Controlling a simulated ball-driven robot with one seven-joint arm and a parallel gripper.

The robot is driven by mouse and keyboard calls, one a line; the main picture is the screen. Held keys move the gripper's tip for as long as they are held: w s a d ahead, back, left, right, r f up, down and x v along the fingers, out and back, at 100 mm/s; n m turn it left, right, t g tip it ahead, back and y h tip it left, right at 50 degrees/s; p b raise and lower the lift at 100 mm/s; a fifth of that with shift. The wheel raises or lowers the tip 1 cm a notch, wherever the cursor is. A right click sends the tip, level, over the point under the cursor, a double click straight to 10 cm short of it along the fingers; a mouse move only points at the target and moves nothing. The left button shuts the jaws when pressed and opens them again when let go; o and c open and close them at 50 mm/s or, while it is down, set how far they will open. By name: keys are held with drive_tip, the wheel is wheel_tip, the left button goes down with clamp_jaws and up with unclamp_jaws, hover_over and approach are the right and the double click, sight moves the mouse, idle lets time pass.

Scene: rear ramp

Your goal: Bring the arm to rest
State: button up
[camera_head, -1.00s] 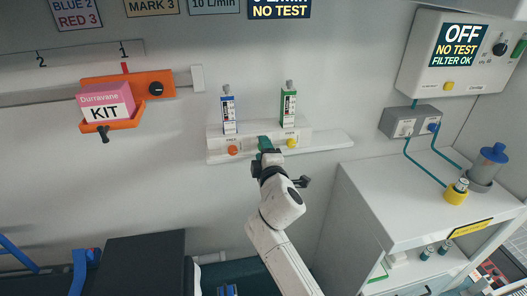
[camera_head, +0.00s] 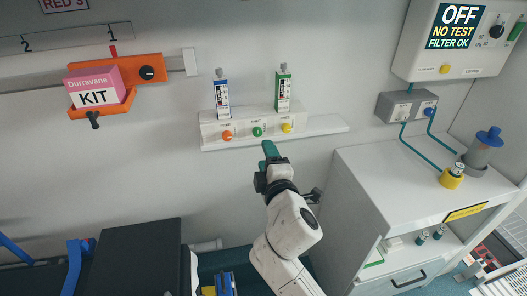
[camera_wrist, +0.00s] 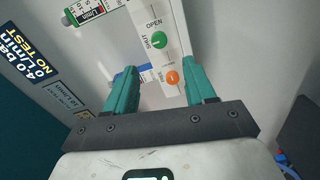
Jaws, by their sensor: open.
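My gripper (camera_head: 268,150) is at the middle of the head view, at the end of my white arm, a little below the wall panel (camera_head: 209,129). Its green fingers show apart with nothing between them in the wrist view (camera_wrist: 163,90). The panel carries an orange knob (camera_head: 227,136), a green knob (camera_head: 257,132) and a yellow knob (camera_head: 287,127). The green knob is in clear view just above the fingertips, and they look apart from it. In the wrist view the green knob (camera_wrist: 159,40) and orange knob (camera_wrist: 173,77) lie beyond the fingers.
A white cabinet (camera_head: 390,175) stands close to the right of my arm, bearing a yellow-based vial holder (camera_head: 452,179) and a blue-topped cylinder (camera_head: 483,155). An orange bracket (camera_head: 150,73) holds a pink kit box (camera_head: 93,88) at left. A dark box (camera_head: 135,260) stands low at left.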

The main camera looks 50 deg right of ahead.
drive_tip(key=shift+s+a, duration=0.2)
drive_tip(key=shift+s, duration=0.1)
idle(0.4)
drive_tip(key=s+a+f+m+g+y, duration=0.1)
drive_tip(key=s+f+m+g+y, duration=0.1)
drive_tip(key=s+f+m+g, duration=0.5)
drive_tip(key=s+a+f+g+y, duration=0.1)
drive_tip(key=s+a+f+y, duration=0.15)
drive_tip(key=s+f, duration=0.55)
drive_tip(key=s+a+f+m+g+y, duration=0.3)
drive_tip(key=s+a+f+g+y, duration=0.2)
drive_tip(key=s+a+f, duration=0.2)
drive_tip(key=s+f, duration=0.2)
drive_tip(key=s, duration=0.1)
drive_tip(key=shift+s+a+g, duration=0.3)
drive_tip(key=shift+s, duration=0.1)
drive_tip(key=shift+c, duration=0.3)
